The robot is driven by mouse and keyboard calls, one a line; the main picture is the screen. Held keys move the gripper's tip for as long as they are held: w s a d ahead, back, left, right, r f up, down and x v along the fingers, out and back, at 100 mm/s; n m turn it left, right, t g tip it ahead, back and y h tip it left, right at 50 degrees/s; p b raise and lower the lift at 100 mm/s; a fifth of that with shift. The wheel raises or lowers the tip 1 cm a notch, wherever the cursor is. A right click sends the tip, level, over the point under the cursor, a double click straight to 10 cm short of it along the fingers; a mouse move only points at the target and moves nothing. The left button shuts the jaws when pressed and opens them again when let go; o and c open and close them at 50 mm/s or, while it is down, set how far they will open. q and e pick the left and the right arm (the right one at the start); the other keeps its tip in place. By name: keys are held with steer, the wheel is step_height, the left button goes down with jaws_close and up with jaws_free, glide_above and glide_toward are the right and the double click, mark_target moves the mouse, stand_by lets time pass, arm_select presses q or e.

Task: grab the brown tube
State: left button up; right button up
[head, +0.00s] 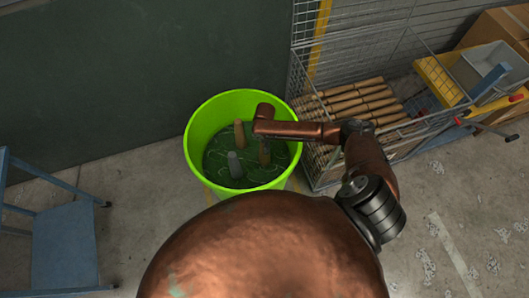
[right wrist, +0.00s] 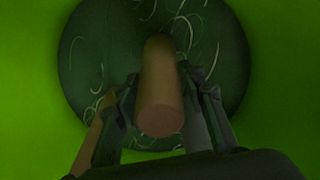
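In the right wrist view a brown tube (right wrist: 161,95) points its round end at the camera. My right gripper (right wrist: 159,74) has one finger on each side of it, with a narrow gap visible at the left finger. A second brownish tube (right wrist: 92,132) is partly hidden by the left finger, and a grey tube (right wrist: 191,128) is beside the right finger. In the head view the bright green bucket (head: 196,135) holds a tan tube (head: 239,134), a grey tube (head: 235,166) and a darker brown tube (head: 264,153). My right arm hangs over the bucket. My left gripper is not in view.
A wire basket (head: 312,172) with several wooden rods (head: 350,100) stands right of the bucket. A grey bin (head: 488,66) and cardboard boxes (head: 500,28) are at the far right. A blue stand (head: 64,245) is at the left. The bucket wall surrounds the gripper.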

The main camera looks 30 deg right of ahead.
steer(key=c, duration=0.6)
steer(key=shift+r, duration=0.15)
